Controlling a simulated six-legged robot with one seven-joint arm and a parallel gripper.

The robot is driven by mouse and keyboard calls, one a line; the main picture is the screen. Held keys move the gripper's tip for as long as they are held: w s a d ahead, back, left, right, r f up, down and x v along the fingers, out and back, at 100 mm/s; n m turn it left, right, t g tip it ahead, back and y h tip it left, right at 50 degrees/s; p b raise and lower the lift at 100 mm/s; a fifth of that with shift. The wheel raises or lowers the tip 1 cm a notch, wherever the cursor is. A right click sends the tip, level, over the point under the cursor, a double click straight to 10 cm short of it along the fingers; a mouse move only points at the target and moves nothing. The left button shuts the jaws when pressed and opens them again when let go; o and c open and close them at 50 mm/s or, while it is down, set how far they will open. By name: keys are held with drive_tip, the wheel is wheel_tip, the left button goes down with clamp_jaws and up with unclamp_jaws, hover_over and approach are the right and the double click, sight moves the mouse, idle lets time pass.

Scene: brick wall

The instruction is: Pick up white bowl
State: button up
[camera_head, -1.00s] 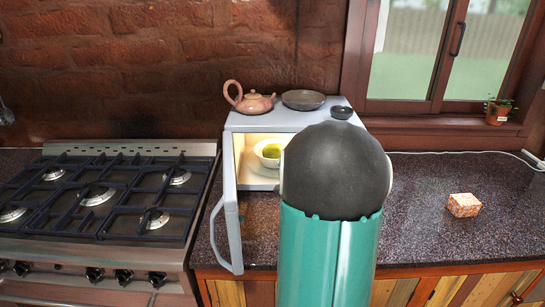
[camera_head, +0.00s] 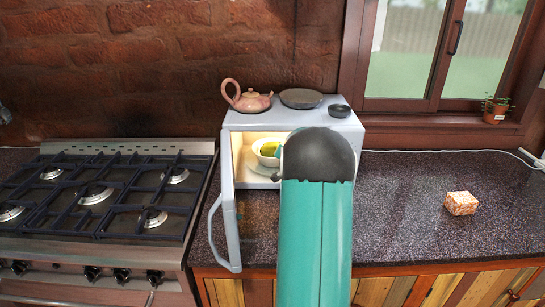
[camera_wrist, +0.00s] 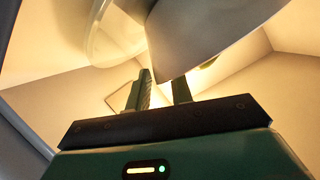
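The white bowl (camera_head: 266,161) sits inside the open lit microwave (camera_head: 345,122), with something yellow-green in it. Its right side is hidden behind my arm in the head view. In the wrist view a large pale curved surface, apparently the bowl (camera_wrist: 205,25), fills the upper middle, close to my fingers. My gripper (camera_wrist: 160,90) is inside the microwave with its two fingers apart. The right fingertip reaches the bowl's lower outline in the picture; I cannot tell whether it touches or whether the wall lies between the fingers.
The microwave door (camera_head: 229,220) stands open at the left. A teapot (camera_head: 250,101), a dark plate (camera_head: 301,98) and a small dark bowl (camera_head: 339,111) are on top. A stove (camera_head: 95,210) is to the left. A patterned block (camera_head: 461,203) lies on the mostly clear counter.

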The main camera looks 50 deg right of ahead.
clamp_jaws()
drive_tip(key=shift+r, duration=0.15)
